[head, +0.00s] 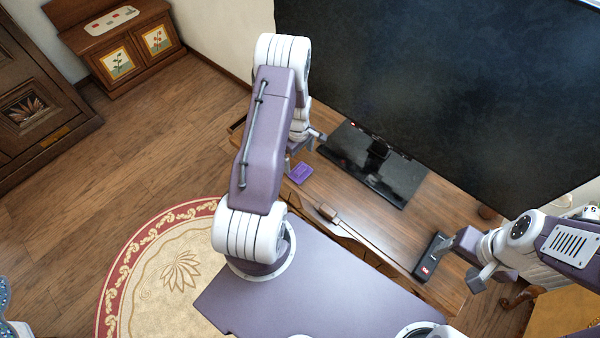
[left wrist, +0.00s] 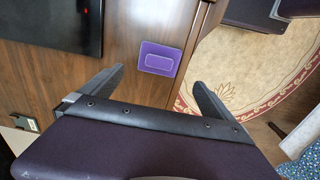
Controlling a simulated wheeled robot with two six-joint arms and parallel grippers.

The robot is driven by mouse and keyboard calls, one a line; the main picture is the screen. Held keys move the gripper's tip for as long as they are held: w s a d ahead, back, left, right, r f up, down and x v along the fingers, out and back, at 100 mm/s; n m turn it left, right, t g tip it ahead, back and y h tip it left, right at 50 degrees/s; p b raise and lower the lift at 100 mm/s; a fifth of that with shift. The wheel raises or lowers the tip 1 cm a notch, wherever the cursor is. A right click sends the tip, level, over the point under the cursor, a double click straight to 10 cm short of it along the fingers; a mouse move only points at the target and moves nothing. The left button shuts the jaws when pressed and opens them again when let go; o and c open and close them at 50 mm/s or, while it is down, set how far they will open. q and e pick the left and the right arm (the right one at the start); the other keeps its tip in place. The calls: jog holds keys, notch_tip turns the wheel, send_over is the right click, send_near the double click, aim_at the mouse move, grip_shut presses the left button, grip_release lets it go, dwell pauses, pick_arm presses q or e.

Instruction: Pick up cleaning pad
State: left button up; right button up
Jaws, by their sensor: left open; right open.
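A small purple rectangular pad (head: 300,173), which looks like the cleaning pad, lies flat on the brown wooden desk near its left end. It also shows in the left wrist view (left wrist: 158,57) with a lighter rectangle on its face. My left gripper (head: 305,149) is open and empty close to the pad. In the left wrist view the pad appears between and just beyond the spread fingertips of this gripper (left wrist: 150,72), apart from both. My right gripper (head: 484,272) is at the right end of the desk, by a black device; its fingers are partly hidden.
A large dark monitor (head: 440,80) on a black stand (head: 375,175) fills the desk's back. A brush-like object (head: 338,220) and a black device (head: 433,258) lie along the front. A round rug (head: 150,262) and wooden cabinets (head: 125,55) are left, with open floor between.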

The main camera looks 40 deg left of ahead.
aim_at(300, 169)
pick_arm(q)
jog(key=f, duration=0.2)
jog(key=shift+d+f, duration=0.3)
jog(key=shift+f, duration=0.05)
jog(key=shift+a+f, duration=0.1)
jog(key=shift+f, duration=0.25)
jog(key=f, duration=0.4)
jog(key=shift+w+d+f, duration=0.1)
jog(key=shift+d, duration=0.1)
jog(key=shift+w+f, duration=0.1)
jog(key=shift+f, duration=0.25)
jog(key=c, duration=1.5)
jog(key=shift+a+r, duration=0.1)
jog(key=shift+r, duration=2.1)
jog(key=shift+c, duration=0.2)
jog(key=s+d+r, duration=0.6)
jog(key=s+d, duration=0.1)
jog(key=d, duration=0.2)
jog(key=shift+d+r+p, duration=0.3)
jog(key=shift+r+p, duration=0.05)
jog(key=shift+p, duration=0.05)
